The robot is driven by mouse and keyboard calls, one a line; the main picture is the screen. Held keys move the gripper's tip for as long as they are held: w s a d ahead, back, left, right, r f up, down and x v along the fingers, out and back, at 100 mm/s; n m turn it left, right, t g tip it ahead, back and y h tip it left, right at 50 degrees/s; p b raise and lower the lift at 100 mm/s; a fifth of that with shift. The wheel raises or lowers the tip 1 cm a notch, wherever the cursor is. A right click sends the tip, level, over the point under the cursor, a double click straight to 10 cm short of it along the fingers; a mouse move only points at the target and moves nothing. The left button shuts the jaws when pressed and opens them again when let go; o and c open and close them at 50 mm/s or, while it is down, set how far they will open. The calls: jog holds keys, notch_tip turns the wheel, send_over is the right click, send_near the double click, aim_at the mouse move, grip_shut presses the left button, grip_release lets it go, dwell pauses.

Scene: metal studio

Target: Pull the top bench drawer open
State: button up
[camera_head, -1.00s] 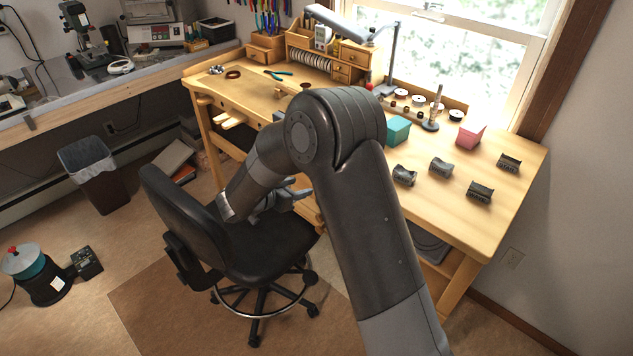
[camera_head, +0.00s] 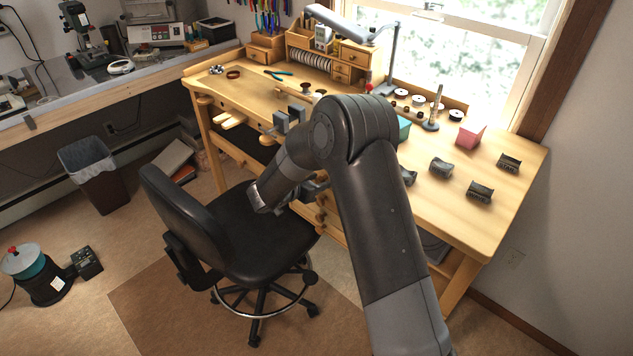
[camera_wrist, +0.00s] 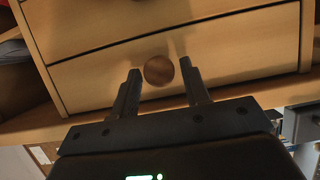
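The wooden drawer front (camera_wrist: 95,77) fills the middle of the wrist view, with a round brown knob (camera_wrist: 158,71) on it. My gripper (camera_wrist: 161,76) is open, with one finger on each side of the knob. A small gap seems to show on both sides. The drawer looks shut, flush with its frame. A second drawer front (camera_wrist: 110,22) lies beside it in the picture. In the head view the bench (camera_head: 490,215) stands under the window. My arm hides most of its drawers, and my gripper (camera_head: 318,184) shows only partly beside them.
A black swivel chair (camera_head: 250,225) stands close in front of the bench, below my forearm. A pink box (camera_head: 470,136) and dark metal blocks (camera_head: 480,191) lie on the bench top. A bin (camera_head: 97,175) stands at left.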

grip_shut()
dwell(0.3)
jog(key=s+a, duration=1.3)
jog(key=shift+s, duration=0.15)
jog(key=shift+a, duration=0.1)
jog(key=shift+o, duration=1.2)
grip_release()
jog(key=v, duration=1)
jog(key=shift+s+a, duration=0.25)
jog(key=shift+a, duration=0.05)
